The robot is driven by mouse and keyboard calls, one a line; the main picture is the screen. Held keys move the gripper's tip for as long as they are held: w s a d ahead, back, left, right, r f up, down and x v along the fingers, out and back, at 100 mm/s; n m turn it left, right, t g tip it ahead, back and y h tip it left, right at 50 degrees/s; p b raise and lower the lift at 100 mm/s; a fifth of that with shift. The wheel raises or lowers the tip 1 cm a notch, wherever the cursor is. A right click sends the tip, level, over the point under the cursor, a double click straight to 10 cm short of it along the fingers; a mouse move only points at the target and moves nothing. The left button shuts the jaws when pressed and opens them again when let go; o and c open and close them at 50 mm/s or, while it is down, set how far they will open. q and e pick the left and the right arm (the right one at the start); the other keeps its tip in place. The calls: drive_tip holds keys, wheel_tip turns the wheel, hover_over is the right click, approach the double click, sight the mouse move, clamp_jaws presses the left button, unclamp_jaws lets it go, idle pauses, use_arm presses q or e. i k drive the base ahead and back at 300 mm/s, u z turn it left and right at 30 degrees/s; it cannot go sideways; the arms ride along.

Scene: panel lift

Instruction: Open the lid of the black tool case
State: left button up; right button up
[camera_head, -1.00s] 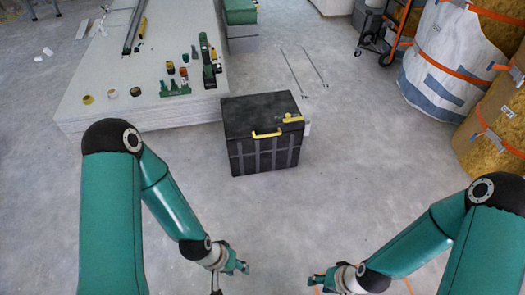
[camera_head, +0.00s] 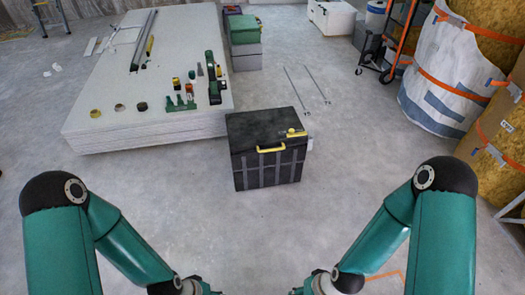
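The black tool case (camera_head: 267,164) stands upright on the concrete floor, ahead of me near the middle of the view. Its lid (camera_head: 262,127) is closed. A yellow handle (camera_head: 270,148) sits at the top of its front face, and a yellow piece (camera_head: 296,133) lies at the right of the lid. My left gripper (camera_head: 205,291) is at the bottom edge, mostly cut off. My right gripper (camera_head: 305,288) is also at the bottom edge, partly cut off. Both are in front of the case, well apart from it, and their finger openings cannot be made out.
A low stack of pale panels (camera_head: 150,146) with tools on top stands left of the case, close to it. Green and grey boxes (camera_head: 245,45) stand behind. Two thin rods (camera_head: 306,88) lie on the floor. Large strapped bags (camera_head: 445,75) stand at right. Floor before the case is clear.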

sight(267, 128)
drive_tip(key=u, duration=0.1)
drive_tip(key=i, duration=1)
drive_tip(key=z, duration=0.1)
